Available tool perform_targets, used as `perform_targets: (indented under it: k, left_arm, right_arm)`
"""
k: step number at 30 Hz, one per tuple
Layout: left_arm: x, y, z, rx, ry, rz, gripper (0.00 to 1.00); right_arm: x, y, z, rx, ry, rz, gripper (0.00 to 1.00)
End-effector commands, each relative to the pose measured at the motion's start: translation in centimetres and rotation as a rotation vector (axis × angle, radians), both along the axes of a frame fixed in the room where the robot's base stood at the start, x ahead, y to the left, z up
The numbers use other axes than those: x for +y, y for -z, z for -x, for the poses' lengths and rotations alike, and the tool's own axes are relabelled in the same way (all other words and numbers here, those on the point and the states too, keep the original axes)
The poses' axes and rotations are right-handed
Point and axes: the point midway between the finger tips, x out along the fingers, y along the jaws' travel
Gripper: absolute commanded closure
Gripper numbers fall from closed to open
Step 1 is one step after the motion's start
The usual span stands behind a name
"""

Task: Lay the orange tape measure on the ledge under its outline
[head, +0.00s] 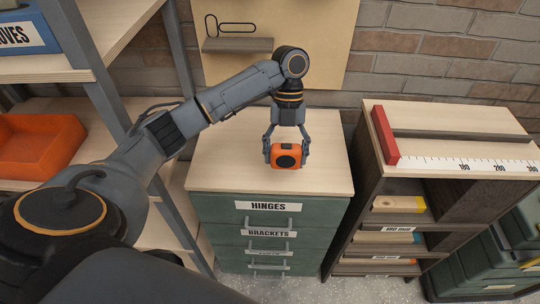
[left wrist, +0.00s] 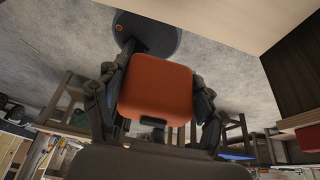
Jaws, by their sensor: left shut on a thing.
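The orange tape measure (head: 286,155), with a dark round face, is between the fingers of my left gripper (head: 287,150). The gripper is shut on it over the wooden top of the green drawer cabinet; I cannot tell whether it touches that top. In the left wrist view the tape measure (left wrist: 156,92) shows as an orange block between both fingers. The grey ledge (head: 238,45) is on the tan board at the back, up and left of the gripper. Black outlines (head: 230,27) are drawn just above the ledge. The ledge looks bare. My right gripper is not in view.
The cabinet top (head: 230,150) is otherwise clear. To its right stands a wooden unit (head: 440,115) with a red-ended ruler (head: 384,135). A shelf rack (head: 100,75) with an orange bin (head: 35,145) stands at left. A brick wall is behind.

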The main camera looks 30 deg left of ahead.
Motion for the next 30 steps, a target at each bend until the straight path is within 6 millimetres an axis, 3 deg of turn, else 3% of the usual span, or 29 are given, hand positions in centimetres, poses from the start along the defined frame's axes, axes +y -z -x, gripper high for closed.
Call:
perform_targets:
  k: [4, 11, 20, 25, 30]
  left_arm:
    - [3.4, 1.3, -1.7, 0.002, -0.009, -0.002, 0.76]
    - [6.1, 5.6, -3.2, 0.001, -0.003, -0.001, 0.76]
    - [7.4, 7.5, -3.9, 0.0, -0.002, -0.001, 0.76]
    - [7.3, 9.7, -3.9, 0.0, -0.002, -0.001, 0.76]
    - [7.3, 10.4, -3.9, -0.002, 0.001, -0.001, 0.76]
  right_arm:
    - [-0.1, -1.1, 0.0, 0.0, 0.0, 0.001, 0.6]
    - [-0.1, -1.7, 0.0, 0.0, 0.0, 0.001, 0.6]
    - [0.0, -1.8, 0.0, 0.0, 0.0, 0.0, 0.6]
    - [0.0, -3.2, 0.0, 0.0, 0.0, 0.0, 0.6]
    - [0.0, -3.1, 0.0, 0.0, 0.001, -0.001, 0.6]
